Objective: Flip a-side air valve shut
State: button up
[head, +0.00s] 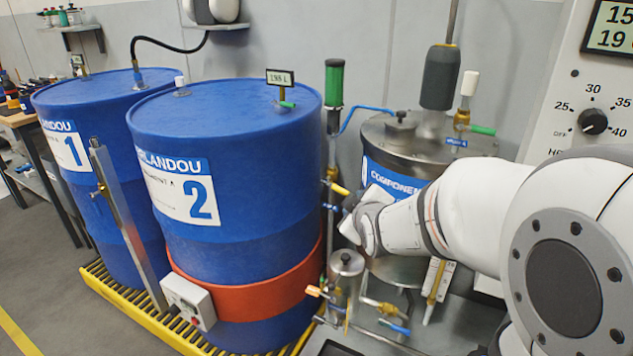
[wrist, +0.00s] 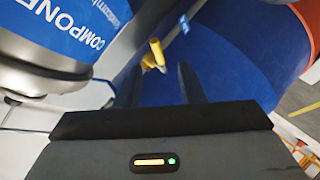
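A yellow valve handle (head: 339,188) sticks out beside drum 2, near the thin piping between the drum and the steel tank. In the wrist view the yellow handle (wrist: 157,52) lies ahead of my gripper (wrist: 160,85), roughly in line with the gap between its two dark fingers. The fingers are apart and nothing is between them. In the head view my gripper (head: 348,209) is just right of and below the handle, mostly hidden by my white wrist. A small blue tag (wrist: 184,23) hangs by the handle; its text is unreadable, so I cannot confirm which valve this is.
Blue drum 2 (head: 222,130) stands close on the left. The steel tank (head: 425,135) has a green-handled valve (head: 480,130) on top. A small pot (head: 346,263), an orange handle (head: 316,292) and a blue handle (head: 395,327) are below. A control panel (head: 590,90) is right.

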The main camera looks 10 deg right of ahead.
aim_at(342, 193)
jog(key=w+f+n+t+b, duration=0.1)
jog(key=w, duration=0.1)
jog(key=w+f+n+t+b, duration=0.1)
jog(key=w+n+t+b, duration=0.1)
jog(key=w+f+n+t+y+b, duration=0.1)
jog(key=w+n+b, duration=0.1)
jog(key=shift+w+a+f+t, duration=0.3)
jog(key=shift+a+t, duration=0.05)
jog(key=shift+t, duration=0.05)
jog(key=w, duration=0.3)
jog(key=w+b, duration=0.1)
jog(key=w, duration=0.2)
jog(key=shift+w+a, duration=0.2)
jog(key=shift+w, duration=0.1)
jog(key=shift+c, duration=0.3)
grip_shut()
